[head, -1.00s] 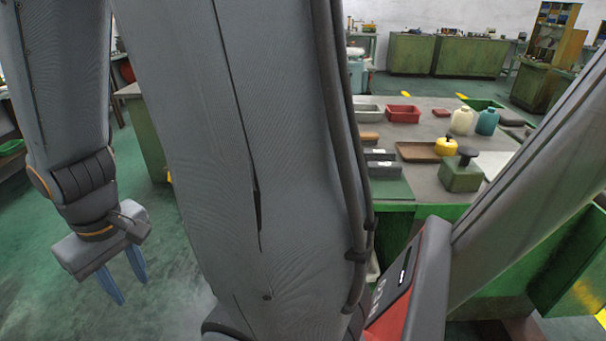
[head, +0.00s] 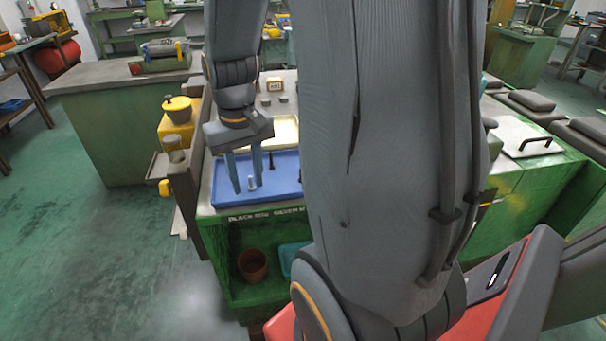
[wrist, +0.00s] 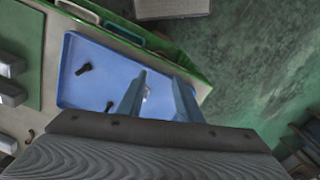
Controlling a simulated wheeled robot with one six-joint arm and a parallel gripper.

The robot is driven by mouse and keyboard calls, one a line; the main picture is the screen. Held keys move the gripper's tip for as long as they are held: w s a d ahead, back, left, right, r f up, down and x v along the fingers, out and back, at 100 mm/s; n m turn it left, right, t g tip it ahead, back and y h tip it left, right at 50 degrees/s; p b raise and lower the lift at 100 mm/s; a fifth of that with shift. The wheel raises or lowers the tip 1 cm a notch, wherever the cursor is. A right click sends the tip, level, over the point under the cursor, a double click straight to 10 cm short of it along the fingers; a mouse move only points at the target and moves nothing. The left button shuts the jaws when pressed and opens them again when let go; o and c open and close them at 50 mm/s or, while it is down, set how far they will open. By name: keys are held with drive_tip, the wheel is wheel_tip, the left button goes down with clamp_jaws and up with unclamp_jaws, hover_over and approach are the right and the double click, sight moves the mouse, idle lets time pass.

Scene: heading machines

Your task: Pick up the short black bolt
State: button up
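A blue tray (head: 287,183) lies on the green bench and also shows in the wrist view (wrist: 108,72). In the wrist view, one black bolt (wrist: 84,69) lies toward the tray's left side, and a second, smaller-looking dark bolt (wrist: 108,106) lies left of my fingers. I cannot tell for sure which is the short one. A small silvery piece (wrist: 146,96) shows between the fingers. In the head view, a dark bolt (head: 271,161) stands out in the tray. My gripper (head: 248,188) is open and empty, pointing down over the tray's left part.
A brown pot (head: 252,265) sits on the shelf below. A yellow container (head: 177,122) stands left of the bench. A grey-topped green cabinet (head: 120,120) stands further left. Floor at left is clear. My arm hides the tray's right side.

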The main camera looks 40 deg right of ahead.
sight(301, 169)
drive_tip(key=d+r+m+g, duration=0.1)
drive_tip(key=d+r+m, duration=0.25)
drive_tip(key=d, duration=1.15)
drive_tip(key=shift+y, duration=0.4)
drive_tip(key=shift+s+f+p, duration=0.25)
drive_tip(key=shift+f+p, duration=0.25)
drive_tip(key=shift+f, duration=0.9)
drive_tip(key=shift+s+f+p, duration=0.25)
drive_tip(key=shift+f+p, duration=0.2)
drive_tip(key=shift+f, duration=0.95)
drive_tip(key=shift+s+f+p, duration=0.25)
drive_tip(key=shift+f+p, duration=0.25)
drive_tip(key=shift+f, duration=0.9)
clamp_jaws()
